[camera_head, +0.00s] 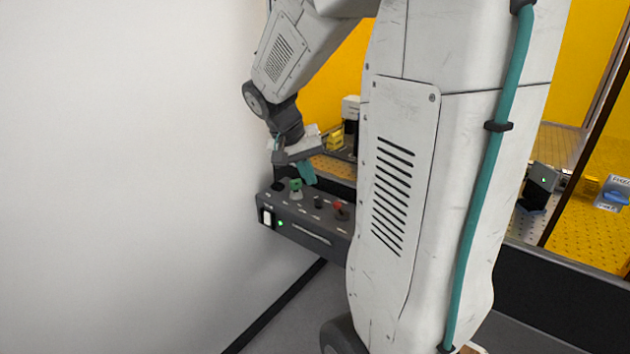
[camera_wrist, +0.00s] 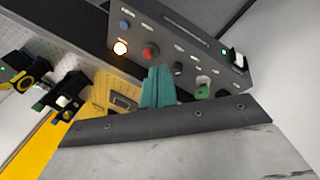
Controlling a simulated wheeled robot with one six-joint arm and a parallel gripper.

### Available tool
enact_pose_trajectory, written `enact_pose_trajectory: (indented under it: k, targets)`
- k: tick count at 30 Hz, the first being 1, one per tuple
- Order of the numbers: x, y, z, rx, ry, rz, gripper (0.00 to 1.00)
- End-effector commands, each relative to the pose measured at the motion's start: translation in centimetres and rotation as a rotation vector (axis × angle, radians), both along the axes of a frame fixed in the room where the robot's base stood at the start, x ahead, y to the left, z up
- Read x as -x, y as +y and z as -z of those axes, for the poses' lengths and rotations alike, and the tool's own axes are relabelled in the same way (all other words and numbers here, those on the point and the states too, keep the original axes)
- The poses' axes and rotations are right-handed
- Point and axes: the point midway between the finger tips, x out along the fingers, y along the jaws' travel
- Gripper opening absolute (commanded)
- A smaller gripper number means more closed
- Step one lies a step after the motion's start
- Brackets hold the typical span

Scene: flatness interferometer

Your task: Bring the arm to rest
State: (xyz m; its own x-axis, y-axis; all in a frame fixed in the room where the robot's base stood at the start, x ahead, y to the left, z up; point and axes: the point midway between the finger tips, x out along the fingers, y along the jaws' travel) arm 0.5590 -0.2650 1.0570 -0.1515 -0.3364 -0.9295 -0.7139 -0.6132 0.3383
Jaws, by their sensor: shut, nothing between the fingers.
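My gripper (camera_head: 307,172) hangs at the end of my bent arm, just above the dark control box (camera_head: 312,236). Its teal fingers also show in the wrist view (camera_wrist: 158,86), held together with nothing between them. In the wrist view the control box (camera_wrist: 185,30) lies beyond the fingertips, with a red knob (camera_wrist: 150,52), a lit amber button (camera_wrist: 120,47), a black knob (camera_wrist: 178,69) and a green knob (camera_wrist: 203,82). I cannot tell from these views whether the fingertips touch the box.
A white wall (camera_head: 130,180) stands close on the left. Behind the box is a yellow enclosure (camera_head: 325,85) with a perforated bench (camera_wrist: 75,55) bearing dark instruments (camera_wrist: 68,90). A small device with a green light (camera_head: 541,178) stands at the right. My arm hides the middle.

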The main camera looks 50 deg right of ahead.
Motion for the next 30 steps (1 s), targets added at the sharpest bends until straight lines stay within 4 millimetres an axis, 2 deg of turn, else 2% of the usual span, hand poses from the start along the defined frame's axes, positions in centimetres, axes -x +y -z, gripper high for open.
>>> enact_pose_trajectory:
  k: [5,24,28,30]
  targets:
    - [0.0,0.4,-0.5,0.0,-0.001,0.002,0.0]
    - [0.1,0.4,-0.5,-0.008,0.015,-0.028,0.0]
    - [1.6,2.0,0.4,-0.082,0.076,-0.102,0.0]
    - [2.9,4.1,0.2,-0.137,0.093,-0.171,0.0]
